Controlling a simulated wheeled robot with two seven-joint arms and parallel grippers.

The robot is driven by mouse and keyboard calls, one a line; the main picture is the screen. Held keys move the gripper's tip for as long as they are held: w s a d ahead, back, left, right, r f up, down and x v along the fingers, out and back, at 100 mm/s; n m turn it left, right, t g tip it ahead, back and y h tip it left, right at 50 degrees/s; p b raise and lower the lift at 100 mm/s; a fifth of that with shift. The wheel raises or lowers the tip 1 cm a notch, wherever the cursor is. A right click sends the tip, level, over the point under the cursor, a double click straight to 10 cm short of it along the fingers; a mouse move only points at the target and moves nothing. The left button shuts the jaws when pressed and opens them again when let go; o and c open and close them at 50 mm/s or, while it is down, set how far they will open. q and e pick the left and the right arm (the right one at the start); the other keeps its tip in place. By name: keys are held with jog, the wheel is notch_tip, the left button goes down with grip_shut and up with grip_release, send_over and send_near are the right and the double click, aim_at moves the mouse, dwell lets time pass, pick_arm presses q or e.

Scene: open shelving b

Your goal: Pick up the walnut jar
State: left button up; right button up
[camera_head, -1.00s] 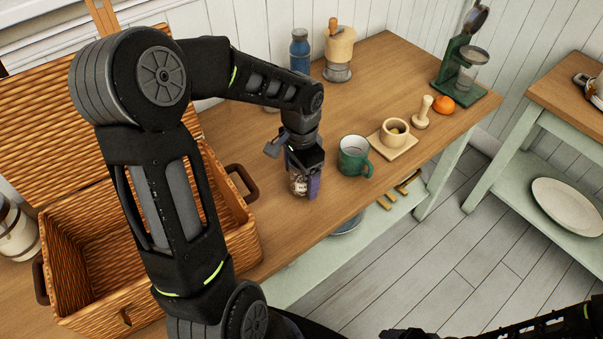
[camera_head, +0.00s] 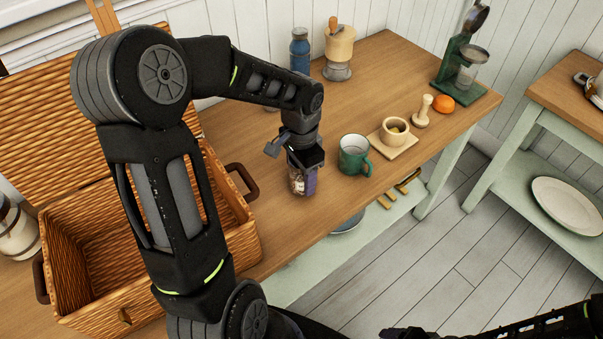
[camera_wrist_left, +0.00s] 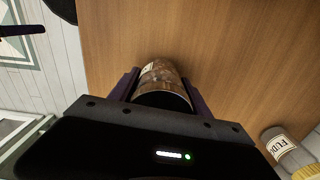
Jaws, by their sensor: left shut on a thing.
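The walnut jar (camera_head: 297,184) is a small clear jar with brown contents and a pale label. It is upright near the front edge of the wooden table. My left gripper (camera_head: 303,181) points down and is shut on the jar, with a purple finger on each side. The left wrist view shows the jar (camera_wrist_left: 163,76) between the two fingers (camera_wrist_left: 157,88). The gripper hides its upper part. I cannot tell whether its base is touching the table. My right arm shows dark at the bottom right, its gripper unclear.
A green mug (camera_head: 354,156) stands just right of the jar. Beyond it are a wooden cup (camera_head: 394,131) on a board, a pestle (camera_head: 423,112) and an orange (camera_head: 443,104). An open wicker basket (camera_head: 232,243) stands left. A blue bottle (camera_head: 300,52) is behind.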

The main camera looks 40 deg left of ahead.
pick_arm(q)
grip_shut()
dwell(0.3)
notch_tip(320, 180, up, 10)
jog(key=shift+r, duration=0.1)
dwell(0.6)
dwell(0.4)
